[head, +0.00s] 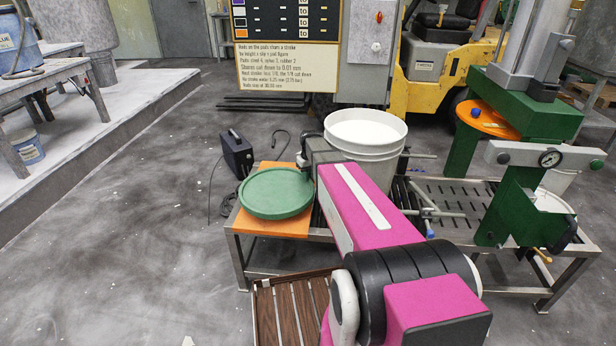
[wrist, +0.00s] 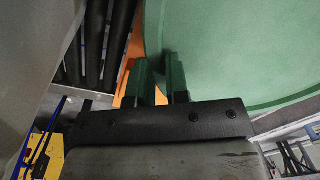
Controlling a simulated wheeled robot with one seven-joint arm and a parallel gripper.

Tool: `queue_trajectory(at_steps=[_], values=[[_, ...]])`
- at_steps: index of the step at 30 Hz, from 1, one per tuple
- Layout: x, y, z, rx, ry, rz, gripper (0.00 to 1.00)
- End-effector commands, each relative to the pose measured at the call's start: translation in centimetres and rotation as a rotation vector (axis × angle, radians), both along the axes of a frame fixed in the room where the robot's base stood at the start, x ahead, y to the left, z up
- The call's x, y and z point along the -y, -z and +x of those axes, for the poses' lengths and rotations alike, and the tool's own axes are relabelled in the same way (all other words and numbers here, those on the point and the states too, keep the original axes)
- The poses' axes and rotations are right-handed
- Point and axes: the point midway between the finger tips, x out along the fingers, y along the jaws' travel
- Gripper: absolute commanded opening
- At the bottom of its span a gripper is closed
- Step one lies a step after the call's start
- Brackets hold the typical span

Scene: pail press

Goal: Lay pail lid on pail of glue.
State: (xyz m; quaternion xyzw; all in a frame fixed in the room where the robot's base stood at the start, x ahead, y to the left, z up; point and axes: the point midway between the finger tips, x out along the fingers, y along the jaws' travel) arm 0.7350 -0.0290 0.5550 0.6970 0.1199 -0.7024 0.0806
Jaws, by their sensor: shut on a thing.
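The green round pail lid (head: 276,193) is level over an orange board at the left end of the roller bench; I cannot tell whether it still touches the board. My gripper (head: 303,164) is shut on the lid's far right rim. In the wrist view my gripper's green fingers (wrist: 158,62) are at the edge of the lid (wrist: 235,50). The pail of glue (head: 366,148) is a white open pail with white contents, upright on the bench to the right of the lid. My pink arm hides part of its lower side.
The orange board (head: 262,224) lies under the lid. A green press (head: 520,190) with a dial stands at the bench's right. A black box (head: 236,154) stands on the floor behind left. A slatted wooden rack (head: 290,308) is in front.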

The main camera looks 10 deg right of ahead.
Motion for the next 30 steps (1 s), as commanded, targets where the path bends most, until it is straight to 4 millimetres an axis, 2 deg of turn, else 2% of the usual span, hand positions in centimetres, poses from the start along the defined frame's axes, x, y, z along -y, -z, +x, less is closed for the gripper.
queue_trajectory(at_steps=[14, 30], values=[[0.0, -0.3, 0.0, -0.003, 0.0, 0.015, 0.0], [0.1, -4.0, 0.0, -0.002, 0.001, 0.014, 0.0]])
